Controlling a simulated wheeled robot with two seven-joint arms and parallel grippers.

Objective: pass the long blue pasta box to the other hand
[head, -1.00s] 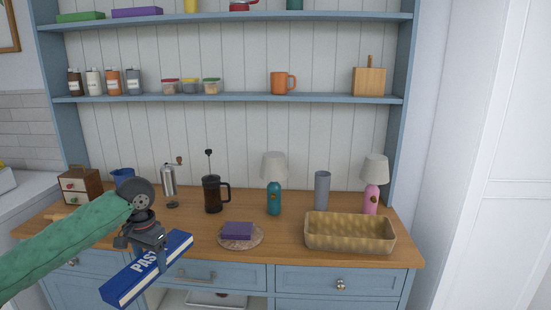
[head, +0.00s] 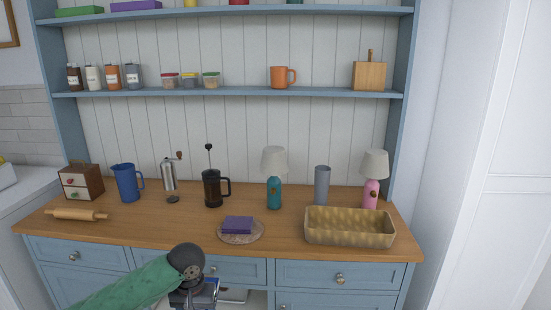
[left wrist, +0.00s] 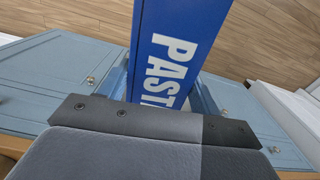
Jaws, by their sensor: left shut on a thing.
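The long blue pasta box (left wrist: 178,52) with white lettering fills the upper middle of the left wrist view. My left gripper (left wrist: 155,118) is shut on it, and the box sticks out past the dark jaw. In the head view my left gripper (head: 196,294) is at the bottom edge, in front of the counter and below its top. There the box is almost wholly hidden or out of frame. My right gripper is not in view.
The wooden counter (head: 150,228) holds a rolling pin (head: 76,214), a blue pitcher (head: 127,183), a black French press (head: 213,188), a purple block (head: 237,224), two lamps and a woven basket (head: 348,229). Blue drawers (head: 340,276) face me below.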

